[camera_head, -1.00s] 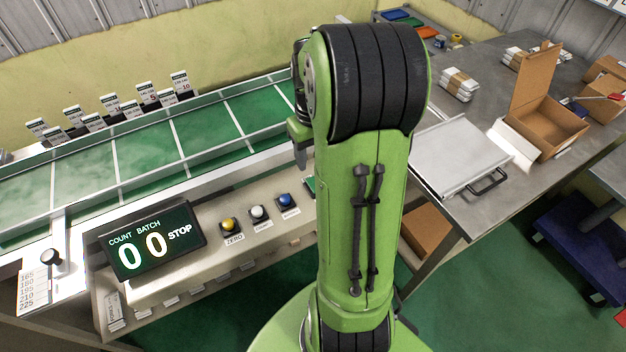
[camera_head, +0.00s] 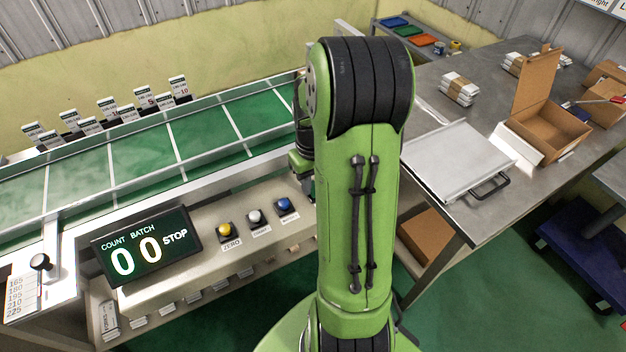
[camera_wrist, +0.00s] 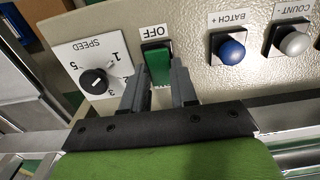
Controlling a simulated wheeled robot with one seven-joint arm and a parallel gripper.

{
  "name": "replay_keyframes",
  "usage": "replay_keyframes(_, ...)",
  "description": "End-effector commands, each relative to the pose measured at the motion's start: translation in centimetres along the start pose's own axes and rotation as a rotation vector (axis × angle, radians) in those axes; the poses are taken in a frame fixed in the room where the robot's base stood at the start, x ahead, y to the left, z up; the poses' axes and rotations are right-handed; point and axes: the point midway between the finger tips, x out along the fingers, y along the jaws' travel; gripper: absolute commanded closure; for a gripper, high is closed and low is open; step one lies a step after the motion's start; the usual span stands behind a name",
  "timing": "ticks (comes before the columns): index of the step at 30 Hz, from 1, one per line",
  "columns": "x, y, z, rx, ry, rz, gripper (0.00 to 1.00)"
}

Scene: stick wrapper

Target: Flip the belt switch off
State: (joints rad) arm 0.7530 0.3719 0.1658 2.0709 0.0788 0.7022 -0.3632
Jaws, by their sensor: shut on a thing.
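The belt switch (camera_wrist: 158,66) is a green rocker in a dark frame on the beige control panel, with an OFF label beside it in the wrist view. My gripper (camera_wrist: 160,78) has one finger on each side of the green rocker and is shut on it. In the head view my arm hides the switch, and only part of my gripper (camera_head: 301,160) shows at the arm's left edge, low over the panel. The display (camera_head: 147,246) reads 0, 0 and STOP.
A speed knob (camera_wrist: 93,81) sits beside the switch, and a blue button (camera_wrist: 230,48) and a grey button (camera_wrist: 293,42) lie on its other side. The green conveyor belt (camera_head: 140,152) runs behind the panel. A steel table (camera_head: 440,205) with an open carton (camera_head: 548,130) stands right.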

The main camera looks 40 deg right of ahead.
Motion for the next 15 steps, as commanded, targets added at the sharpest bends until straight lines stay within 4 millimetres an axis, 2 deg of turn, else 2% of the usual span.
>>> replay_keyframes(5,0.08,0.04,0.04,0.0,0.02,0.001,1.0)
replay_keyframes(15,0.21,0.04,0.58,0.0,0.206,0.002,1.0)
